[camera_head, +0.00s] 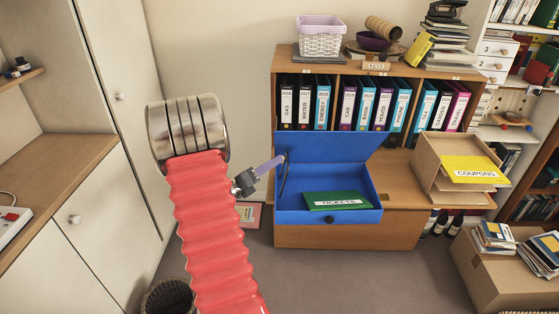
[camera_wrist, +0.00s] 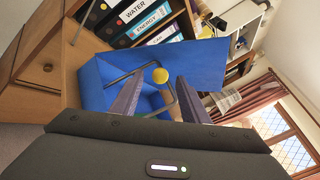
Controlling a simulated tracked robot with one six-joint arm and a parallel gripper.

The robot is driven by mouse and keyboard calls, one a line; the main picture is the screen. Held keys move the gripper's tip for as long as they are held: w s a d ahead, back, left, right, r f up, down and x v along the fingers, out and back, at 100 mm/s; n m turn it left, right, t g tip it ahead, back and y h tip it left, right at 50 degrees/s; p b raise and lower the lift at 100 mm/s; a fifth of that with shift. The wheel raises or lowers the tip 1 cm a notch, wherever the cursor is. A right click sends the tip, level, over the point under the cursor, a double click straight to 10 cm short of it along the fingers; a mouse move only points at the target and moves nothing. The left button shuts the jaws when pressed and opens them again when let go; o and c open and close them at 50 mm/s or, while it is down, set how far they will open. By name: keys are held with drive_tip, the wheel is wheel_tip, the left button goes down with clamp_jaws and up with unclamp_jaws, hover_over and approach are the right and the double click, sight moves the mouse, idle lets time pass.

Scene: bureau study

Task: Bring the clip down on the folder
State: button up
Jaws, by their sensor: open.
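A blue box file (camera_head: 328,216) stands open on the low cabinet top, its lid raised behind it. A green folder (camera_head: 337,201) labelled TICKETS lies inside it. A thin metal wire clip (camera_head: 284,178) stands raised at the box's left side. In the wrist view the clip (camera_wrist: 127,76) carries a yellow knob (camera_wrist: 160,75). My gripper (camera_head: 282,160) is at the box's upper left, by the top of the clip. In the wrist view my gripper (camera_wrist: 157,90) is open, and the knob shows between its fingertips; I cannot tell if they touch.
Several ring binders (camera_head: 370,104) stand in the shelf behind the raised lid. A wooden box (camera_head: 440,178) with a yellow COUPONS folder (camera_head: 471,169) stands right of the blue box. A white cabinet (camera_head: 105,210) is at left. Carpet in front is clear.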

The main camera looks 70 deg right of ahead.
drive_tip(key=shift+x, duration=2.35)
drive_tip(key=shift+c, duration=0.5)
drive_tip(key=shift+f, duration=0.1)
clamp_jaws()
drive_tip(key=shift+a, duration=0.15)
